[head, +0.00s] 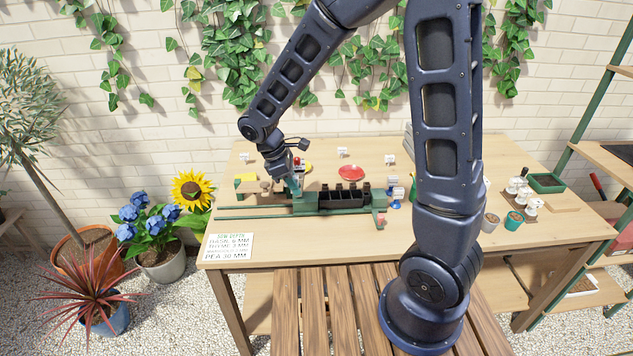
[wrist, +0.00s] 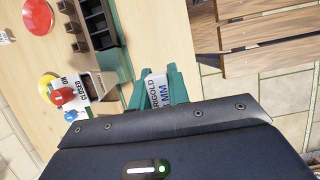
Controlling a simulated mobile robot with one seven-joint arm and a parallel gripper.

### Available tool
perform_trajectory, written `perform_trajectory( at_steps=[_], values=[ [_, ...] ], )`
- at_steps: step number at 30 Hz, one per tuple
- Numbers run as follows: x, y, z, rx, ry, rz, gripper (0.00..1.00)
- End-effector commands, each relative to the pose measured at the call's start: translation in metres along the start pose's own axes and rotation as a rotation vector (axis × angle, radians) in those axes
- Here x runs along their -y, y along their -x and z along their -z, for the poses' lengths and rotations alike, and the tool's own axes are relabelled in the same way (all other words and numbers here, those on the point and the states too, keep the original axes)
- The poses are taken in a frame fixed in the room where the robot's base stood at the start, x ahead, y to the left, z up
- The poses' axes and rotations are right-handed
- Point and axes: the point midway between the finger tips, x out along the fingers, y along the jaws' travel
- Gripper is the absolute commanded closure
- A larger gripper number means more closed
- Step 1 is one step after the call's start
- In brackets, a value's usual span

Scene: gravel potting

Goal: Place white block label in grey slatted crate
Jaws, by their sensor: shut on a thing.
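My gripper (head: 296,188) is low over the left half of the potting table, by the green rail fixture. In the wrist view its teal fingers (wrist: 157,90) are shut on a white block label (wrist: 155,92) with dark lettering, partly readable as "…GOLD MM". In the head view the held label is too small to make out. I cannot pick out a grey slatted crate with certainty in either view. My arm hides part of the table's right half.
A black celled tray (head: 343,197) sits on the green rail fixture (head: 255,212). A red dish (head: 352,173) and small white blocks (head: 342,152) stand behind it. A printed sign (head: 228,247) lies at the front left. A brown slatted wooden surface (head: 345,310) is in front of the table.

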Motion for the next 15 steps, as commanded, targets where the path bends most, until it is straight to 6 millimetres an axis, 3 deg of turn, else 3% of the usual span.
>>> perform_trajectory(
  at_steps=[8, 15],
  values=[
    [0.0, 0.01, -0.004, 0.0, 0.0, 0.0, 1.0],
    [0.0, 0.042, -0.017, -0.002, -0.001, -0.002, 1.0]
  ],
)
